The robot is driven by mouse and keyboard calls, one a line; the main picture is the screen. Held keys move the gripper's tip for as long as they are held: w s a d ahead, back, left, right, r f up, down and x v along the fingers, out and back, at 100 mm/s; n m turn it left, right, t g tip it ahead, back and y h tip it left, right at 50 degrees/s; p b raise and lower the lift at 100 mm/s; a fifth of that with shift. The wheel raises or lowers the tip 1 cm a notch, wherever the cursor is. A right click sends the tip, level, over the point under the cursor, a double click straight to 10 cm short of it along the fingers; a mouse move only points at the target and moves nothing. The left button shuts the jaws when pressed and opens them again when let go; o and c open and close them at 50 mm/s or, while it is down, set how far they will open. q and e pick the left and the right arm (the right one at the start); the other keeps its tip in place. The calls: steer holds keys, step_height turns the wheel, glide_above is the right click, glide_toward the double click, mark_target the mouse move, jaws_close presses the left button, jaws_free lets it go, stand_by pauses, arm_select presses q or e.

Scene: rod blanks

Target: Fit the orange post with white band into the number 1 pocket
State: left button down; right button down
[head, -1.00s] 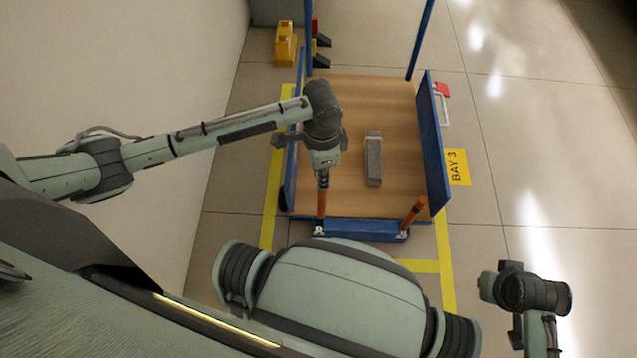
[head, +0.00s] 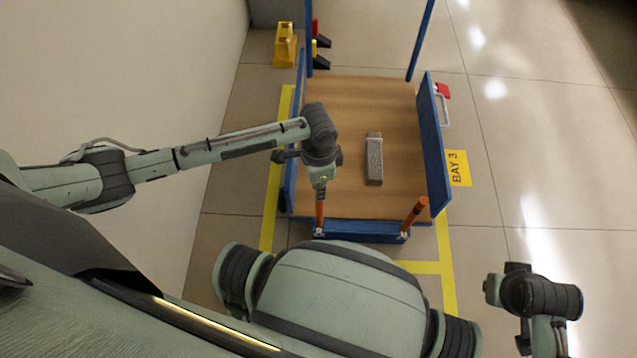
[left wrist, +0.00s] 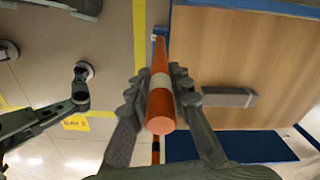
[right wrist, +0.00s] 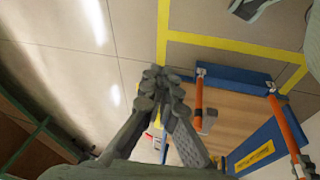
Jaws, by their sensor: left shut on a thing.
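My left gripper (head: 321,183) is shut on the orange post with white band (head: 320,213) at the front left corner of the blue cart. In the left wrist view the post (left wrist: 160,112) stands between the fingers, its white band close to their tips. Its lower end is at a white-marked fitting (head: 319,232) on the cart's corner; I cannot tell whether it is inside the pocket, and no number is legible. My right gripper (right wrist: 161,78) looks shut and empty, off to the right of the cart, with its fingertips together.
Another orange post with a dark band (head: 415,213) stands tilted at the front right corner. A grey block (head: 374,160) lies on the wooden deck (head: 345,100). Blue side panels (head: 434,150) and tall blue posts (head: 420,38) bound the cart. Open floor lies right.

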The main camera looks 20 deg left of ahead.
arm_select(q)
steer(key=shift+f, duration=0.1)
arm_select(e)
steer(key=shift+f, duration=0.15)
arm_select(q)
steer(key=c, duration=1.4)
jaws_free()
steer(key=shift+c, duration=0.2)
steer(key=shift+o, duration=0.2)
arm_select(e)
steer(key=shift+w+a, duration=0.1)
steer(key=shift+w, duration=0.05)
steer(key=shift+w+r, duration=0.1)
steer(key=shift+r, duration=0.1)
arm_select(q)
step_height(320, 180, up, 13)
steer(key=shift+r+p, duration=0.1)
steer(key=shift+p, duration=0.85)
arm_select(e)
step_height(320, 180, down, 4)
steer(key=shift+a+f, duration=0.1)
steer(key=shift+f, duration=0.1)
